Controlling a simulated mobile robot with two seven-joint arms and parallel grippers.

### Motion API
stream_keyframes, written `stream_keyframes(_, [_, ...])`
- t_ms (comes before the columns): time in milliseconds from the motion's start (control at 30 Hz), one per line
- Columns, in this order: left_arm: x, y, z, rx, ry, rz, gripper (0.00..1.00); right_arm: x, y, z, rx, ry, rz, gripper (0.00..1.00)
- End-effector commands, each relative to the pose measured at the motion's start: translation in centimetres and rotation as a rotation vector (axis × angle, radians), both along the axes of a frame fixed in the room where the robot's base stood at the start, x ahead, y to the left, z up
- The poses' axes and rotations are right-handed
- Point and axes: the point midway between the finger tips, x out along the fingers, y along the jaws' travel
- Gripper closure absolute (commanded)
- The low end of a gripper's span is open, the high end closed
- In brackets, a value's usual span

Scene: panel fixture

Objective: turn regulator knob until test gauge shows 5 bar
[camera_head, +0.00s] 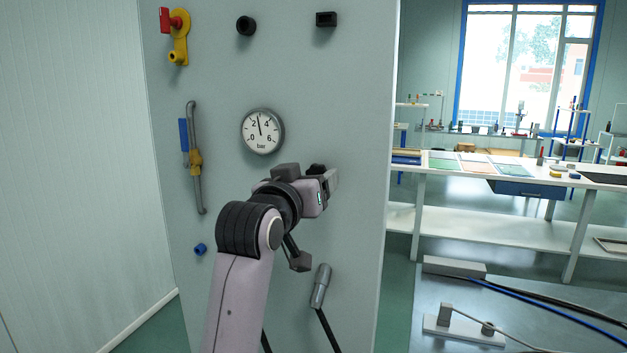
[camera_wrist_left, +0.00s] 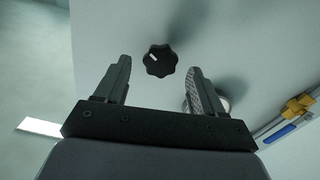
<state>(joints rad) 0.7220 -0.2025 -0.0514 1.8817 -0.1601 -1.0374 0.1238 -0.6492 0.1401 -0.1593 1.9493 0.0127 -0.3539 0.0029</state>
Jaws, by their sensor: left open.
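A black lobed knob (camera_wrist_left: 161,60) with a white pointer mark is on the panel in the left wrist view. My left gripper (camera_head: 326,182) is open. Its two fingers stand on either side of the knob in the wrist view, and no contact shows; the depth between them is hard to tell. In the head view my gripper and wrist hide most or all of the knob. The round test gauge (camera_head: 262,131), marked 0 to 6 bar, is above and left of my gripper. Its needle points just left of straight up, about 3. My right gripper is not in view.
The upright panel (camera_head: 345,90) carries a yellow valve with red handle (camera_head: 178,38), a pipe with blue-handled valve (camera_head: 194,160), black fittings (camera_head: 246,26) and a blue cap (camera_head: 200,249). A grey connector (camera_head: 321,285) is below my gripper. A workbench (camera_head: 435,176) stands to the right.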

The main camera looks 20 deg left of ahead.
Motion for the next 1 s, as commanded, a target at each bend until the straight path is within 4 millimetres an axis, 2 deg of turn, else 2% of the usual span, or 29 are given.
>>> stream_keyframes(100, [-1.7, 0.1, -0.2, -0.001, -0.002, 0.000, 0.31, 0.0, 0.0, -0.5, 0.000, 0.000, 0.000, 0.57])
stream_keyframes(333, [-4.0, 0.1, -0.1, -0.001, -0.001, 0.000, 0.31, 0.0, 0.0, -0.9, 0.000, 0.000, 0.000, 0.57])
stream_keyframes(767, [-4.5, 0.2, -0.1, 0.001, 0.001, 0.001, 0.31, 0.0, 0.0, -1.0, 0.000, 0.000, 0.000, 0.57])
stream_keyframes(867, [-4.5, 0.5, -0.3, 0.049, -0.005, 0.010, 0.31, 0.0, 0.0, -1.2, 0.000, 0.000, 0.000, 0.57])
stream_keyframes(1000, [-4.7, 2.2, -1.0, 0.280, -0.026, 0.054, 0.31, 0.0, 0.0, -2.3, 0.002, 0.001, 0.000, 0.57])
